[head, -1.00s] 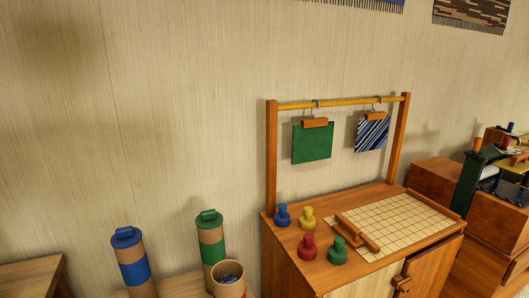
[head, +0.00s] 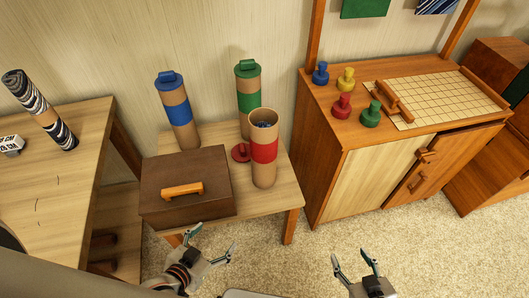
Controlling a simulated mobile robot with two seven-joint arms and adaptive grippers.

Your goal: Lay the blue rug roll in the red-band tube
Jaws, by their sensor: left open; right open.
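The red-band tube (head: 264,150) stands upright and open on the small wooden table, and the end of something bluish (head: 264,124) shows inside its mouth. A red lid (head: 241,152) lies beside it, to its left. I cannot tell whether the bluish thing is the blue rug roll; most of it is hidden by the tube wall. My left gripper (head: 214,242) is open and empty in front of the table, below the brown box. My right gripper (head: 353,258) is open and empty over the carpet, to the right of the table.
Capped blue-band (head: 177,113) and green-band (head: 247,94) tubes stand behind. A brown box (head: 185,205) with an orange handle fills the table's front left. A striped roll (head: 40,108) is on the left table. A cabinet (head: 370,185) with coloured knobs stands right; open carpet lies before it.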

